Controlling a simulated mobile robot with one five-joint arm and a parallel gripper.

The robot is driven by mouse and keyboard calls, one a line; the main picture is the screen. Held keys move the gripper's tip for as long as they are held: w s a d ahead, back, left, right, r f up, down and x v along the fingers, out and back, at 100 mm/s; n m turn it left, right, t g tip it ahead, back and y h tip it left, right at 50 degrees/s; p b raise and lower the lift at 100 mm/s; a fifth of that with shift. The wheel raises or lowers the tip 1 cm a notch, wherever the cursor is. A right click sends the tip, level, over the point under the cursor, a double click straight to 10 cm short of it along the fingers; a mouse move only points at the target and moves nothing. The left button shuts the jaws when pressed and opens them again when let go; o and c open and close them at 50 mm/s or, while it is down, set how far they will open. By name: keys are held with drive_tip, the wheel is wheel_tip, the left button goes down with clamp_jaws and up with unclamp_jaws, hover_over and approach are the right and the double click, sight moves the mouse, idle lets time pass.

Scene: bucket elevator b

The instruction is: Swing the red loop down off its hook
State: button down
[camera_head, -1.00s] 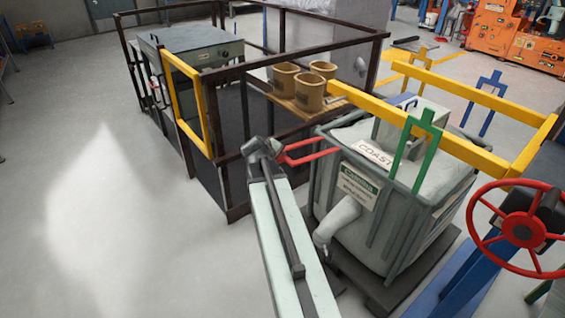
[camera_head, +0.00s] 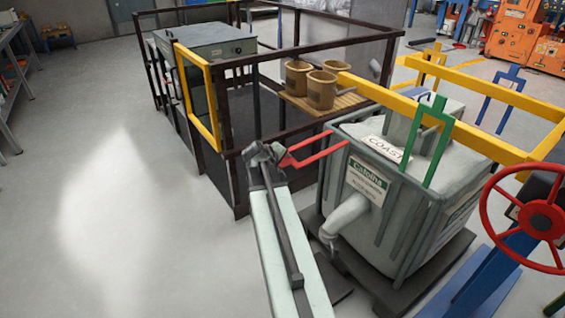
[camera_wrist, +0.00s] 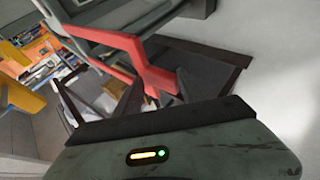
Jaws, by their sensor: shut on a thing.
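The red loop (camera_head: 322,154) is a flat U-shaped frame at the upper left side of the grey bin (camera_head: 398,205) in the head view. Its closed end points left and its two arms run up and right to the bin. My gripper (camera_head: 277,156) is shut on that closed end. I cannot make out the hook.
A dark railing (camera_head: 222,66) with a yellow gate (camera_head: 212,115) stands behind my arm. Several brown buckets (camera_head: 321,92) stand on a wooden shelf. The floor at left is clear.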

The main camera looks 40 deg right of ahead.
drive_tip(key=c, duration=1.5)
unclamp_jaws()
drive_tip(key=shift+s+d, duration=0.1)
drive_tip(key=shift+d, duration=0.2)
drive_tip(key=shift+s+a+r+p, duration=0.15)
drive_tip(key=shift+a+r+p, duration=0.25)
drive_tip(key=shift+r+p, duration=0.15)
drive_tip(key=p+v, duration=0.1)
drive_tip(key=v, duration=0.1)
drive_tip(key=p+v, duration=0.1)
drive_tip(key=v, duration=0.1)
drive_tip(key=p+v, duration=0.2)
drive_tip(key=shift+a, duration=0.55)
